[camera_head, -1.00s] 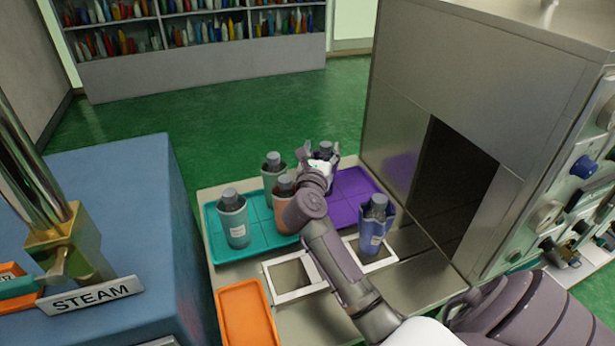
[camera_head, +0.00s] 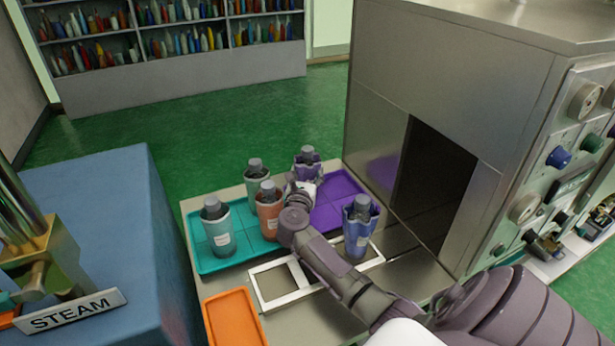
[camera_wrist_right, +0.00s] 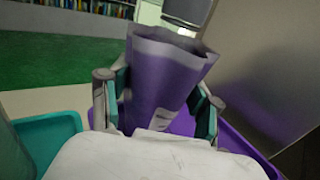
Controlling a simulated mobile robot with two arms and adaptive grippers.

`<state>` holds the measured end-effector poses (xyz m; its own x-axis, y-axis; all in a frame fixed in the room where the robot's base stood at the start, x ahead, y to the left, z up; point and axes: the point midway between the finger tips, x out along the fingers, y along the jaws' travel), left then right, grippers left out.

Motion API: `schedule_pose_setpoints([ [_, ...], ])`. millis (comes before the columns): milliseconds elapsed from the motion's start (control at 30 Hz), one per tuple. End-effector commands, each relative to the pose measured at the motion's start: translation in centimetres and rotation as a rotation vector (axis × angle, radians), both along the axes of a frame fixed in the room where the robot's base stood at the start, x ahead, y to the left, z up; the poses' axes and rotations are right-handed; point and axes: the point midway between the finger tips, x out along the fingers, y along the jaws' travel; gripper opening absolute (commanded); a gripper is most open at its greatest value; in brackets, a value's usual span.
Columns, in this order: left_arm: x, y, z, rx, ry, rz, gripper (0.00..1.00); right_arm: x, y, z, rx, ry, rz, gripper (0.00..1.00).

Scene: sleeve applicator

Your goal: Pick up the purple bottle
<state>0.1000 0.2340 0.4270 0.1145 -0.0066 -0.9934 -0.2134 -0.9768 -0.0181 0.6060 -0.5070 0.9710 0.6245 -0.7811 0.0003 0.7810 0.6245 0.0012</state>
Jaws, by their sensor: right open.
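The purple bottle (camera_head: 307,168), a dark bottle with a grey cap in a loose purple sleeve, stands upright on the purple tray (camera_head: 338,189). In the right wrist view the purple bottle (camera_wrist_right: 163,80) stands between the fingers of my right gripper (camera_wrist_right: 158,106). The fingers are on either side of the sleeve, and I cannot tell if they touch it. In the head view my right gripper (camera_head: 304,183) is at the bottle's near side, open, partly hiding its lower part. My left gripper does not show.
Teal-sleeved bottles (camera_head: 217,228) and an orange-sleeved bottle (camera_head: 268,211) stand on the teal tray (camera_head: 208,265) at left. A blue-purple sleeved bottle (camera_head: 358,228) stands near the white frame (camera_head: 268,300). The metal machine (camera_head: 440,90) rises close at right. An orange tray (camera_head: 233,318) lies in front.

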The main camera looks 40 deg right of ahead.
Motion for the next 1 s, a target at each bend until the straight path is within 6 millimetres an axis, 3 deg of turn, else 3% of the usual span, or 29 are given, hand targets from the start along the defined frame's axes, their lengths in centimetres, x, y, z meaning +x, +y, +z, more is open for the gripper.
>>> schedule_pose_setpoints([
  [200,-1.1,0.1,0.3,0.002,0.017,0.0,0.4,1.8,-2.4,0.1,-0.002,0.001,-0.002,0.62],
  [467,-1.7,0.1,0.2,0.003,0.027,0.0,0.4,2.0,-2.6,0.0,-0.001,0.001,-0.001,0.62],
  [867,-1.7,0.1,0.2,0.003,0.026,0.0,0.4,2.0,-2.6,0.0,-0.001,0.001,-0.001,0.0],
  [1000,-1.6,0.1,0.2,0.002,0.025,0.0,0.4,2.0,-2.6,0.0,0.0,0.001,-0.001,0.0],
])
